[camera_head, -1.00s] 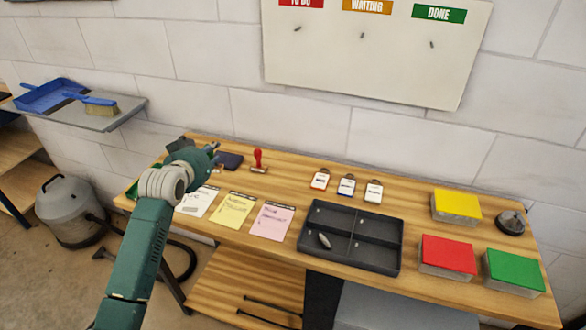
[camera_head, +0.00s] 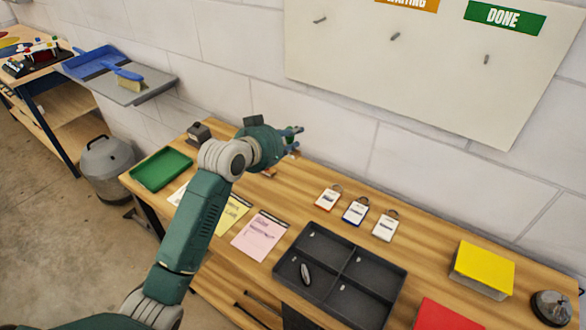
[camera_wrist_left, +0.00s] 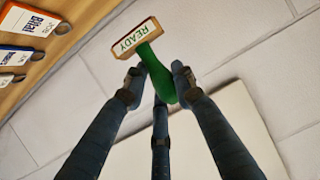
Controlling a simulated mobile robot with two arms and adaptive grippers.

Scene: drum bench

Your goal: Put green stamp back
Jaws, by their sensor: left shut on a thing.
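My left gripper (camera_head: 294,138) is above the back edge of the bench, near the wall. It is shut on the green stamp (camera_head: 291,130), of which only a bit of green shows in the head view. In the left wrist view the fingers (camera_wrist_left: 157,88) close around the stamp's green handle (camera_wrist_left: 157,75). Its wooden base (camera_wrist_left: 138,38) has a white label reading READY and is clear of the fingers, apart from the bench. My right gripper is in neither view.
The wooden bench holds a green tray (camera_head: 161,169), a pink note (camera_head: 259,235), several job tags (camera_head: 355,211), a dark divided tray (camera_head: 323,297) and a yellow-topped block (camera_head: 484,265). A bench at far left bears a dark rack (camera_head: 34,60) with small coloured items.

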